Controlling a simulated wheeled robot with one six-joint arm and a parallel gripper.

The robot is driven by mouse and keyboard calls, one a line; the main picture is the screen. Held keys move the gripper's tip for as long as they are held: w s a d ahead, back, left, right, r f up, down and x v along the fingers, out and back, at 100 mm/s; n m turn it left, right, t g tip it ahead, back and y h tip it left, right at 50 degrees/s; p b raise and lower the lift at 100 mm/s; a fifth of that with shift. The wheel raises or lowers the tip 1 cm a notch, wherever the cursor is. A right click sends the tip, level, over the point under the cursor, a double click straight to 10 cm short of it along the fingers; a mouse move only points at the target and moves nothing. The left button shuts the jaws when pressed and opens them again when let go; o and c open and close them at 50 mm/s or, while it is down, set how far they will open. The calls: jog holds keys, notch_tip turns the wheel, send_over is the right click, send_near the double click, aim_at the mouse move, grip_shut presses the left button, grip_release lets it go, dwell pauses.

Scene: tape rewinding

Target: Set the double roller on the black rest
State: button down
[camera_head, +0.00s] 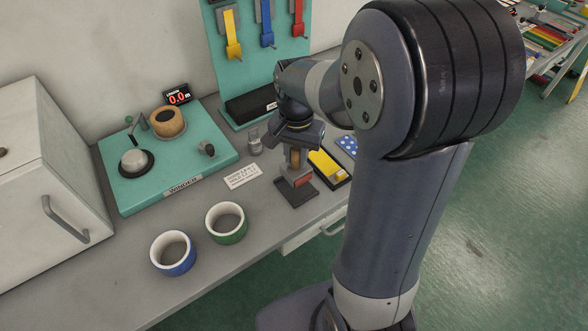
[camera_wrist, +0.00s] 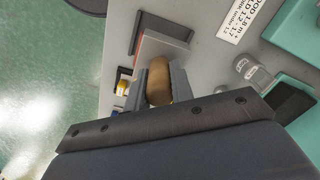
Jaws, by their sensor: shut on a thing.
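The double roller shows as a tan wooden handle (camera_wrist: 158,84) between my fingers, with a pale and reddish-brown lower part (camera_head: 303,179) beneath it in the head view. My gripper (camera_head: 296,153) points down and is shut on the handle; its fingers flank it in the wrist view. The black rest (camera_head: 298,195) is a dark square plate on the bench, directly below the held roller. The roller's lower part overlaps it in the picture, and I cannot tell whether they touch. A dark edge of the rest (camera_wrist: 137,33) also shows in the wrist view, partly covered by the roller.
A yellow-topped block (camera_head: 325,165) and a blue dotted pad (camera_head: 347,145) lie right of the rest. A glass jar (camera_head: 255,140), label card (camera_head: 242,176) and teal winder (camera_head: 125,190) are left. Green (camera_head: 226,237) and blue (camera_head: 184,266) rings stand in front.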

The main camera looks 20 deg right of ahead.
aim_at(296, 168)
notch_tip(296, 168, down, 4)
jog(key=shift+f, duration=0.15)
dwell(0.3)
jog(key=shift+s+f+b, duration=0.15)
jog(key=shift+f+b, duration=0.3)
jog(key=shift+f, duration=0.3)
jog(key=c, duration=1.2)
grip_release()
jog(key=shift+c, duration=0.2)
jog(key=shift+r, duration=0.2)
jog(key=shift+r+p, duration=0.3)
jog(key=shift+p, duration=0.1)
notch_tip(296, 168, up, 12)
jog(key=shift+r, duration=0.25)
